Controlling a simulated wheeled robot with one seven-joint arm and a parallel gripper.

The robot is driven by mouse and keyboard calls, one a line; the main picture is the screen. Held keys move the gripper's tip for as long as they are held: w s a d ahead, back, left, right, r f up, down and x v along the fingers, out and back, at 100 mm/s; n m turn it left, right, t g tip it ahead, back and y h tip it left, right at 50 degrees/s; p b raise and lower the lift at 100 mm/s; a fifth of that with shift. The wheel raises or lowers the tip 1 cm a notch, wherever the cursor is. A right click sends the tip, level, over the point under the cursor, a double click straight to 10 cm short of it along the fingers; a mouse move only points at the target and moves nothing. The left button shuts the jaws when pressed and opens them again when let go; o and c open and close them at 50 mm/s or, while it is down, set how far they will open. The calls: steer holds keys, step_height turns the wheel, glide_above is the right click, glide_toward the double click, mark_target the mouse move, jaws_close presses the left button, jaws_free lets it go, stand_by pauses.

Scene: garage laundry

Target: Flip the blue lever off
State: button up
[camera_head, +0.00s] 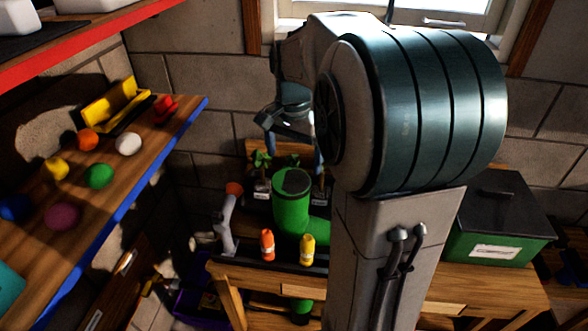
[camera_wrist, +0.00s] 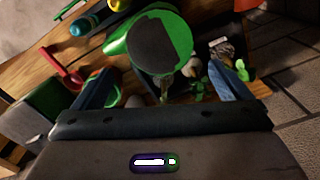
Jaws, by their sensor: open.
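I cannot make out a blue lever for certain in either view. A grey upright lever with an orange-red knob (camera_head: 227,222) stands at the left of the workbench. In the wrist view a red lever-like handle (camera_wrist: 66,72) shows at the left, beside a grey-green box. My gripper (camera_head: 294,150) is raised over the back of the bench, above the green pipe (camera_head: 291,215). In the wrist view my gripper (camera_wrist: 163,68) has its two blue fingers wide apart, with nothing held between them. My arm hides much of the bench's right part.
An orange bottle (camera_head: 267,245) and a yellow bottle (camera_head: 308,249) stand in front of the pipe. Small potted plants (camera_head: 262,170) are behind it. A green box with a black lid (camera_head: 497,225) sits at right. A blue-edged shelf (camera_head: 150,165) holds several coloured balls at left.

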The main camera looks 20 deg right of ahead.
steer(key=shift+s+a+r, duration=0.2)
steer(key=shift+a+r, duration=0.05)
steer(key=s+a+f+n+t, duration=0.1)
steer(key=s+a+f+n, duration=0.1)
steer(key=s+a+n, duration=0.2)
steer(key=s+a+f+n+t, duration=0.2)
steer(key=s+a+n, duration=0.3)
steer(key=s, duration=0.6)
steer(key=shift+n, duration=1.1)
steer(key=shift+s+a+f, duration=0.1)
